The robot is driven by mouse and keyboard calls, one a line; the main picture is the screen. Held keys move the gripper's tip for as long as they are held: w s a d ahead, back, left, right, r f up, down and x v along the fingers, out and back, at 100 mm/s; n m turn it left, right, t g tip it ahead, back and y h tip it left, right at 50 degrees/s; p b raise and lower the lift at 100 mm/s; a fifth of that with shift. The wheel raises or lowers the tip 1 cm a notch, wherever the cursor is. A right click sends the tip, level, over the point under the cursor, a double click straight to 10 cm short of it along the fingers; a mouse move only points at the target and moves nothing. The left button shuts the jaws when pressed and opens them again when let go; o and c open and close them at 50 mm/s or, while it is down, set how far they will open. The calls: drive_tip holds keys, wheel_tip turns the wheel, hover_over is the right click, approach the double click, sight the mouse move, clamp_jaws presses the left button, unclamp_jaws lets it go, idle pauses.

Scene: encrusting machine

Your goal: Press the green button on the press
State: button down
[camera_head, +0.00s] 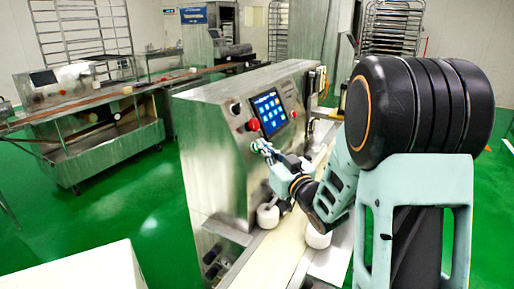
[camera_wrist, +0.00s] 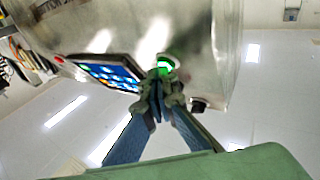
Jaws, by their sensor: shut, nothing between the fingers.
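The press (camera_head: 215,135) is a steel machine in the middle of the head view. Its green button glows in the wrist view (camera_wrist: 166,67), right beside the screen's end. In the head view the button is mostly hidden by my gripper (camera_head: 262,146). In the wrist view my gripper (camera_wrist: 163,84) is shut and empty, its fingertips right at the green button and overlapping its lower edge. I cannot tell whether the tips touch or press it.
A blue touchscreen (camera_head: 269,111) and a red button (camera_head: 252,125) sit close to my fingertips on the same panel. White rounded parts (camera_head: 267,215) stand below on the conveyor. A white surface (camera_head: 80,268) is at the front left. Green floor is open at left.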

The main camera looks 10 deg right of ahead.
drive_tip(key=shift+s+d+r, duration=0.3)
drive_tip(key=shift+s+d, duration=0.15)
drive_tip(key=shift+d, duration=0.1)
drive_tip(key=shift+d, duration=0.1)
drive_tip(key=s+d, duration=0.1)
drive_tip(key=d+r, duration=0.1)
drive_tip(key=s+d+r, duration=0.1)
drive_tip(key=shift+s+d+r+p, duration=0.1)
drive_tip(key=shift+s+d+p, duration=0.15)
drive_tip(key=shift+s+p, duration=0.1)
idle(0.6)
